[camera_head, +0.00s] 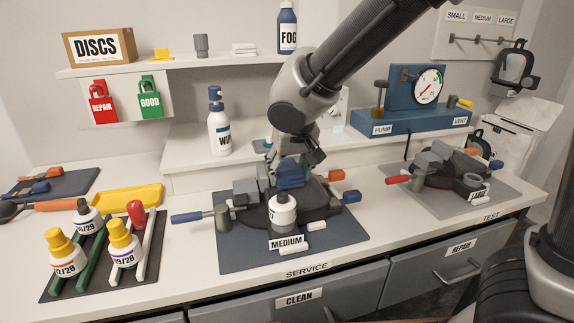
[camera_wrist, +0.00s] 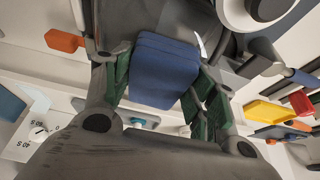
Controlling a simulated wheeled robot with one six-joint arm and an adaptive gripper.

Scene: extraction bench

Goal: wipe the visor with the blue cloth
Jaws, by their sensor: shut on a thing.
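My gripper (camera_head: 286,166) is shut on the folded blue cloth (camera_head: 290,176). In the wrist view the cloth (camera_wrist: 165,70) sits between the green pads of my gripper (camera_wrist: 160,85). The cloth is over the dark mask with the visor (camera_head: 322,203), which lies in the holder on the blue-grey MEDIUM mat (camera_head: 235,255). A dark grey surface, seemingly the visor (camera_wrist: 155,14), shows behind the cloth in the wrist view. I cannot tell whether the cloth touches it. The cloth and gripper hide part of the mask.
A bottle rack (camera_head: 95,270) is left, the LARGE stand (camera_head: 450,170) right.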

